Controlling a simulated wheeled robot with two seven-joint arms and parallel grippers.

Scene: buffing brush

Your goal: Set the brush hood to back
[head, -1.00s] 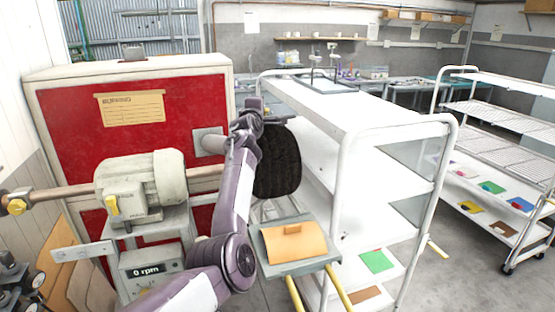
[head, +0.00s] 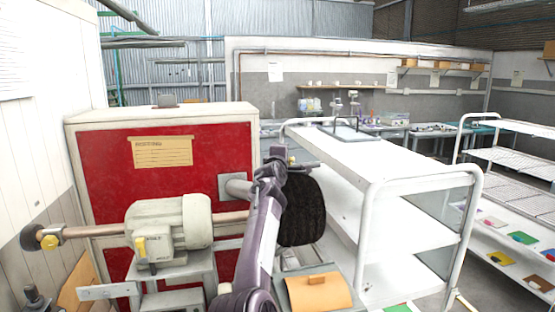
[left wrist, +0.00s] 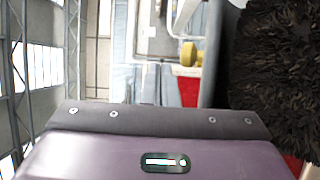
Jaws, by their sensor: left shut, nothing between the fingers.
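The black bristled brush wheel (head: 302,212) stands at the right end of the shaft, right of the red cabinet. It also fills the upper right of the left wrist view (left wrist: 278,60). A dark grey plate (left wrist: 215,55) runs along the brush's left side there; it may be part of the hood, but my arm hides most of that area in the head view. My left gripper (head: 274,166) is at the brush's upper left, in front of it; it is shut and empty. I cannot tell whether it touches the hood. My right gripper is out of view.
The beige motor (head: 168,228) and its copper-coloured shaft lie left of the brush, before the red cabinet (head: 100,165). A white trolley (head: 395,172) stands close on the right.

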